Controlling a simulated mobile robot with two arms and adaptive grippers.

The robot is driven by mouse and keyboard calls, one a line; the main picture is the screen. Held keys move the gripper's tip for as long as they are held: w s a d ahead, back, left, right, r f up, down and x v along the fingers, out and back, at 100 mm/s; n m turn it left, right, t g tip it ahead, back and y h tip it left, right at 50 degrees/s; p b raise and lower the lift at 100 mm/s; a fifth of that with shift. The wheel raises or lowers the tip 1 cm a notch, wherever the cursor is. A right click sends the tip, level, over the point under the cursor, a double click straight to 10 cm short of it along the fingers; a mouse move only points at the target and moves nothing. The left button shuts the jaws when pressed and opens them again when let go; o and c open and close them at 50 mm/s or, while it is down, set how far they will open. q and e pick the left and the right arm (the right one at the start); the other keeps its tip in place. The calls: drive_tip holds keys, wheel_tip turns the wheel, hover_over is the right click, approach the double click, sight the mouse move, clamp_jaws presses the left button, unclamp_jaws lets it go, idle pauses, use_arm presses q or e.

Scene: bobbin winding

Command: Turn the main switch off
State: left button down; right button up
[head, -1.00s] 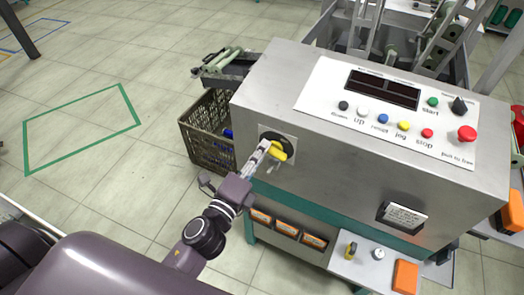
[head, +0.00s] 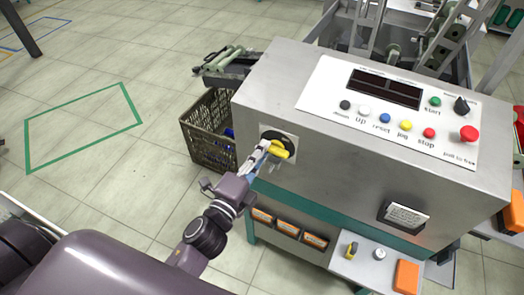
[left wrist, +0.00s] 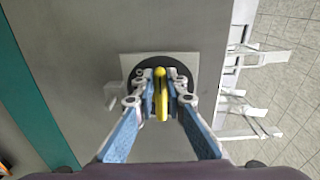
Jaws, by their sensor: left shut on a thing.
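The main switch is a yellow handle (head: 281,151) on a round black base (head: 272,137), set in a pale square plate on the front of the grey machine cabinet (head: 340,165). My left gripper (head: 264,151) is at the switch, its fingers closed around the handle. In the left wrist view the yellow handle (left wrist: 161,92) stands upright between the two fingertips (left wrist: 161,98), with the black base behind it. The fingers hide part of the handle's sides. My right gripper is in neither view.
A white control panel (head: 325,97) with several coloured buttons and a red push knob (head: 468,133) tops the cabinet. A dark basket (head: 205,150) stands on the floor left of it. A shelf with an orange box (head: 406,276) is below right. Open floor lies to the left.

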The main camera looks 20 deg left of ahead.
use_arm(q)
drive_tip(key=c, duration=2)
unclamp_jaws()
drive_tip(key=shift+o, duration=0.2)
drive_tip(key=s+a, duration=0.1)
drive_tip(key=s, duration=1)
drive_tip(key=shift+s+a, duration=0.2)
drive_tip(key=shift+s, duration=0.2)
